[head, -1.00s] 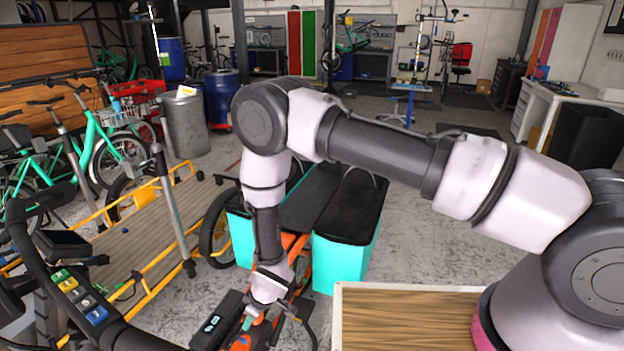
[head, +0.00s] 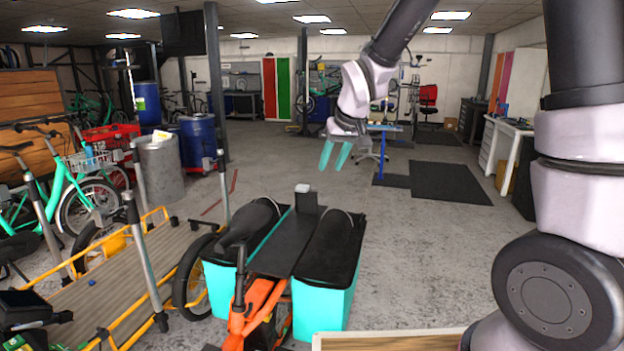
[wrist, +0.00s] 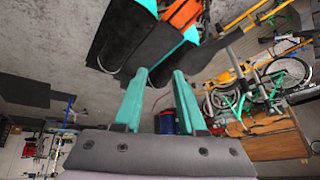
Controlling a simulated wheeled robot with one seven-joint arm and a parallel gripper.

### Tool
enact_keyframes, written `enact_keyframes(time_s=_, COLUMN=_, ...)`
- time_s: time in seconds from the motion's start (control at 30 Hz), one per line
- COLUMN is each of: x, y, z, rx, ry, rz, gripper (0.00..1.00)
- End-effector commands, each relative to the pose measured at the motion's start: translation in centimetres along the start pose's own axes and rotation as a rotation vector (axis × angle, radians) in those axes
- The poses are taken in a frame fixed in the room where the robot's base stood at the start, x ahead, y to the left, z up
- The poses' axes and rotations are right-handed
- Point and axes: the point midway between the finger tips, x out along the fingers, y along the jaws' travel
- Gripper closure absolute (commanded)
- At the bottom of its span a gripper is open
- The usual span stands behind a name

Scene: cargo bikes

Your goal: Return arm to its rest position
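My gripper (head: 336,155) hangs in the air in the upper middle of the head view, above and beyond the orange cargo bike (head: 258,308). Its two teal fingers point down and stand apart with nothing between them. In the wrist view my gripper (wrist: 158,88) also shows its fingers spread and empty. My arm is raised and bent, rising out of the top of the head view. The bike carries black-topped teal side boxes (head: 325,300) below my gripper, and they are apart from it.
A wooden board (head: 390,341) lies at the bottom edge. A yellow-framed cargo bed (head: 110,290) and teal bikes (head: 75,205) stand on the left. A grey bin (head: 162,165) and blue barrels (head: 203,140) stand behind. Open floor (head: 430,240) lies right of the boxes.

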Motion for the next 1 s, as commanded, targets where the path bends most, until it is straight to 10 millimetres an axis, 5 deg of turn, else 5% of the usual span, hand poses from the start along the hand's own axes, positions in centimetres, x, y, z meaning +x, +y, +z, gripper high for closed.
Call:
enact_keyframes(time_s=0.03, x=-3.0, y=1.8, z=0.0, rx=0.051, ry=0.02, rz=0.009, gripper=0.6)
enact_keyframes(time_s=0.2, x=-11.0, y=6.2, z=2.1, rx=0.206, ry=0.053, rz=0.033, gripper=0.6)
enact_keyframes(time_s=0.5, x=-22.1, y=10.4, z=9.4, rx=0.46, ry=0.123, rz=0.054, gripper=0.6)
enact_keyframes(time_s=0.73, x=-25.9, y=10.8, z=14.1, rx=0.58, ry=0.16, rz=0.055, gripper=0.6)
enact_keyframes(time_s=1.0, x=-26.5, y=10.8, z=15.2, rx=0.605, ry=0.167, rz=0.054, gripper=0.6)
